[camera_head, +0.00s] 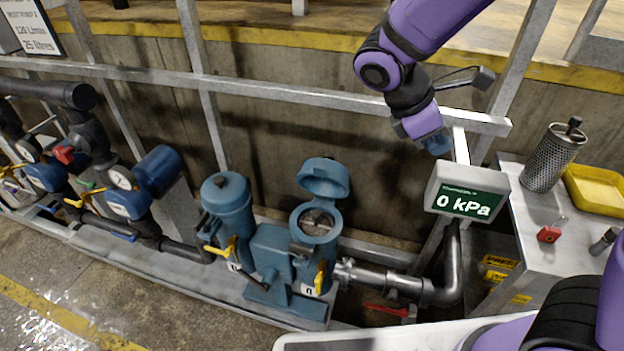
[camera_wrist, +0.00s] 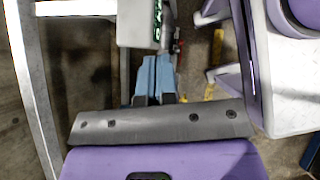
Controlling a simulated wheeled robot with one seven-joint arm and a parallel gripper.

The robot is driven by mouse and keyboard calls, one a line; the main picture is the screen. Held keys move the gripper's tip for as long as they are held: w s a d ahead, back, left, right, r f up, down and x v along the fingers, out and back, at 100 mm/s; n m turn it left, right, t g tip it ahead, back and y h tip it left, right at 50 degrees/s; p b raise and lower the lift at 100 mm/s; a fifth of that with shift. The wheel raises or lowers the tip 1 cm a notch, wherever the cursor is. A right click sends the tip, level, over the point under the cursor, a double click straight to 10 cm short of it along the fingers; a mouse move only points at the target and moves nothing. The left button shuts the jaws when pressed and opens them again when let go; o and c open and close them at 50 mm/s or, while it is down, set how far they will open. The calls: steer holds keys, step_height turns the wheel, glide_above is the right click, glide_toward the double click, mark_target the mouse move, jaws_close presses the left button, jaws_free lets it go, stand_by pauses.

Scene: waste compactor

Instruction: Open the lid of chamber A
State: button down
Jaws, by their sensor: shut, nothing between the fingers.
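Two blue chambers stand side by side on the machine in the head view. The left chamber (camera_head: 228,205) has its lid (camera_head: 224,184) down. The right chamber (camera_head: 315,240) has its lid (camera_head: 323,178) swung up and back, and its round opening shows a metal basket or strainer inside. The small white tags on them are too small to read, so I cannot tell which is chamber A. My gripper (camera_head: 436,145) is high at the right, behind the display and apart from both chambers. Its blue fingers (camera_wrist: 155,76) are shut and empty in the wrist view.
A display reading 0 kPa (camera_head: 468,192) stands close below my gripper. A metal rail (camera_head: 270,92) runs behind the chambers. Yellow handles (camera_head: 230,248) sit on the machine. A side table at right holds a mesh cylinder (camera_head: 553,158) and yellow tray (camera_head: 600,190).

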steer(key=w+a+f+n+t+h, duration=0.3)
steer(key=a+f+n+h, duration=0.2)
steer(key=a+f+n, duration=0.25)
steer(key=n+t+y, duration=0.5)
steer(key=n+t, duration=1.4)
steer(key=n, duration=0.7)
glide_toward(315, 170)
steer(key=x, duration=0.7)
steer(key=shift+w, duration=0.3)
steer(key=shift+d, duration=0.1)
steer(key=shift+w+d+r+g, duration=0.25)
steer(key=shift+w+r+g, duration=0.25)
steer(key=shift+w, duration=0.15)
steer(key=w+d+g, duration=0.1)
steer(key=w, duration=0.1)
steer(key=w+d+r+g+y, duration=0.1)
steer(key=w+g, duration=0.1)
steer(key=w, duration=0.1)
steer(key=w+d+g+y, duration=0.1)
steer(key=w+g, duration=0.1)
steer(key=w, duration=0.1)
steer(key=shift+r, duration=0.3)
steer(key=shift+x, duration=1)
steer(key=shift+a+r, duration=0.1)
steer(key=shift+a, duration=0.05)
